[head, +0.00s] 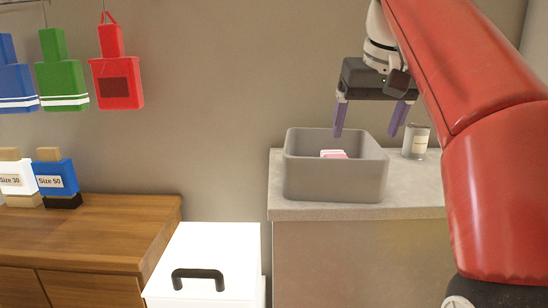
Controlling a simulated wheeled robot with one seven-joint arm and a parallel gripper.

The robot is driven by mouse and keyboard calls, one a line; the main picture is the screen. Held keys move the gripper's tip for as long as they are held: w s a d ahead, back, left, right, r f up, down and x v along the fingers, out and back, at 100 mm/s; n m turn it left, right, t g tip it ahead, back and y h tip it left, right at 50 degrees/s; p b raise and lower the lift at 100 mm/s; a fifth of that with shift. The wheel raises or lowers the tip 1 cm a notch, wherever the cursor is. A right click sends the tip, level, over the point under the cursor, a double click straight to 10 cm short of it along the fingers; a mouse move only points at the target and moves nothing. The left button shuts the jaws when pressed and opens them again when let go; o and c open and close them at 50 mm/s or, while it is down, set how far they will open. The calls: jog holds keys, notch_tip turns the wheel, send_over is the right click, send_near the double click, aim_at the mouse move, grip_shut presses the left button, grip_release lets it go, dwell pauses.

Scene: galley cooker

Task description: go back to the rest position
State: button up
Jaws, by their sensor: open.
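My gripper (369,118) shows in the head view at the upper right, at the end of my red arm. Its two purple fingers point down and stand wide apart, with nothing between them. It hangs above the grey bin (335,182), near the bin's back right part. A small pink and white thing (334,154) lies inside the bin, mostly hidden by the bin's front wall.
The bin stands on a grey counter (420,190) beside a small can (415,141). A white box with a black handle (220,248) stands low in front. A wooden cabinet (90,230) bears size-labelled blocks (55,178). Blue, green and red aprons (118,80) hang at left.

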jog(key=s+f, duration=0.6)
jog(key=f, duration=0.4)
jog(key=s+f, duration=0.6)
jog(key=f, duration=0.5)
jog(key=s+f+t, duration=0.1)
jog(key=s+f, duration=0.5)
jog(key=f, duration=0.5)
jog(key=shift+s+m, duration=0.3)
jog(key=shift+s, duration=0.1)
jog(key=shift+r, duration=0.1)
